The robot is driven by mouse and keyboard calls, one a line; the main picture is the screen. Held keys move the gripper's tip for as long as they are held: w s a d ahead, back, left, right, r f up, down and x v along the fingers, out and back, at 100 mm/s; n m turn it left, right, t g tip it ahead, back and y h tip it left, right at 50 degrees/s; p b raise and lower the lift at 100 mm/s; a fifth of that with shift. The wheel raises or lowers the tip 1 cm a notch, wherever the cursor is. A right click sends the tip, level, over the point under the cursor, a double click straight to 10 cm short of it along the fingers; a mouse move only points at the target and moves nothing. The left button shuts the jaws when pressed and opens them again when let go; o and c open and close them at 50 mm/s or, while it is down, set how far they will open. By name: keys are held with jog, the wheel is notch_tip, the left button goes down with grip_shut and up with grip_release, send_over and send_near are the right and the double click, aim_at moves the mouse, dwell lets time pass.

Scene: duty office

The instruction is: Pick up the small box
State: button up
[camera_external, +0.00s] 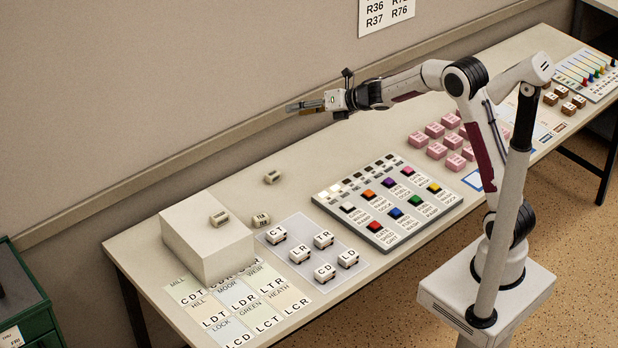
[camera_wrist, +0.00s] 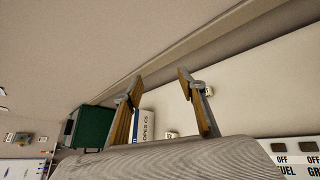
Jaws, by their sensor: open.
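Several small beige boxes could be the small box; I cannot tell which. Another small box (camera_external: 272,176) lies alone near the wall side of the table. My gripper (camera_external: 303,107) is open and empty, raised well above the table and pointing left. In the wrist view, my gripper's open fingers (camera_wrist: 160,78) show a small pale box (camera_wrist: 209,91) beyond the right finger and another (camera_wrist: 171,135) lower down.
A button panel (camera_external: 328,203) stands on the table below the arm. Lettered blocks sit on a grey mat (camera_external: 284,263), with label cards at the front left. Pink blocks (camera_external: 437,151) stand farther right. A green cabinet (camera_external: 22,302) is at the left. The wall runs along the back.

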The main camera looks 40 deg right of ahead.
jog(key=a+f+n+g+y, duration=0.3)
jog(key=a+f+n+y, duration=0.1)
jog(key=a+f+n, duration=0.6)
jog(key=n+g+y, duration=0.3)
jog(key=n+g, duration=0.2)
jog(key=n, duration=0.2)
send_near(259, 218)
jog(key=shift+w+a, duration=0.45)
jog(key=shift+w, duration=0.35)
jog(key=shift+s+a+f+n+g+y, duration=0.15)
jog(key=shift+s+f+n+g+y, duration=0.25)
jog(key=shift+x, duration=1.3)
jog(key=shift+f, duration=0.15)
